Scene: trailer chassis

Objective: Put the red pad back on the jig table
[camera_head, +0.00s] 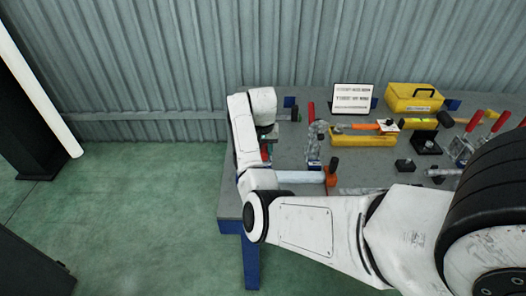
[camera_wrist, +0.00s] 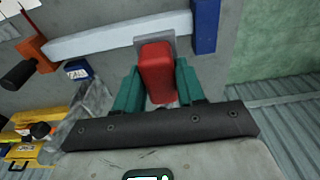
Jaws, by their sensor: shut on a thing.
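The red pad (camera_wrist: 157,70) stands between the two teal fingers of my gripper (camera_wrist: 158,84) in the wrist view, and the gripper is shut on it. A small grey plate (camera_wrist: 167,44) shows right behind the pad's far end; I cannot tell whether they touch. In the head view my gripper (camera_head: 267,142) points down over the left end of the grey jig table (camera_head: 290,160). Only a sliver of red shows below it there, and my arm hides part of the table.
A pale bar (camera_wrist: 118,34) with a blue end block (camera_wrist: 205,25) lies close beyond the pad. A red-handled clamp (camera_head: 311,112), a white sign (camera_head: 352,98), an orange-and-black tool (camera_head: 332,172) and yellow boxes (camera_head: 414,98) stand to the right. The table's left edge is near.

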